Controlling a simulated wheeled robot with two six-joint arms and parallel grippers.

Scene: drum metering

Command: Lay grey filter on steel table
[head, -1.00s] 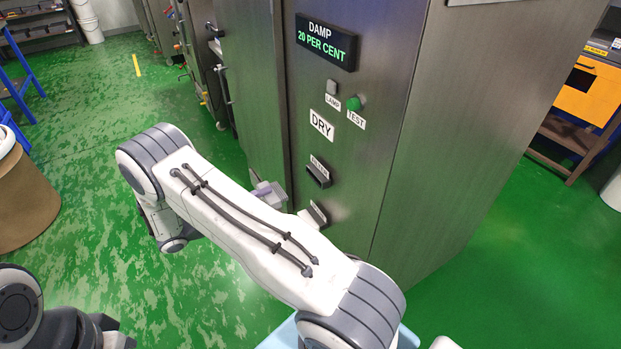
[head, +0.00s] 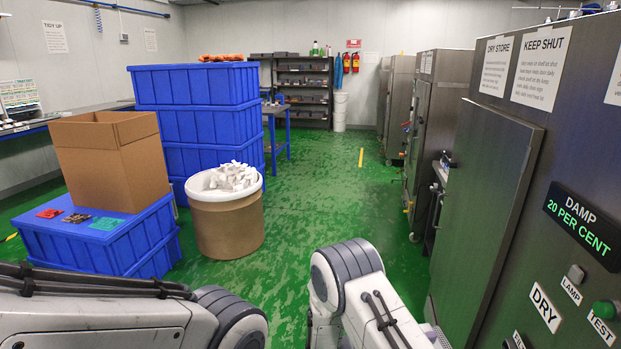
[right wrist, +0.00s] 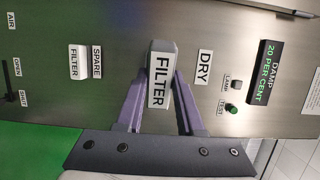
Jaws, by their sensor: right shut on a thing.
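In the right wrist view, my right gripper (right wrist: 157,95) is shut on the filter (right wrist: 160,80), a grey block with a white label reading FILTER. It is in front of the steel cabinet's panel (right wrist: 130,50); I cannot tell whether the filter is still seated in it. A second piece, labelled SPARE FILTER (right wrist: 78,62), sits in the panel to the left. In the head view only arm links show at the bottom, and neither gripper is visible. I cannot make out a steel table in either view.
The cabinet display (head: 583,226) reads DAMP 20 PER CENT. Blue crates (head: 195,85), a cardboard box (head: 112,155) and a drum of white pieces (head: 228,220) stand at left. Open green floor (head: 320,190) runs between them and the cabinets.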

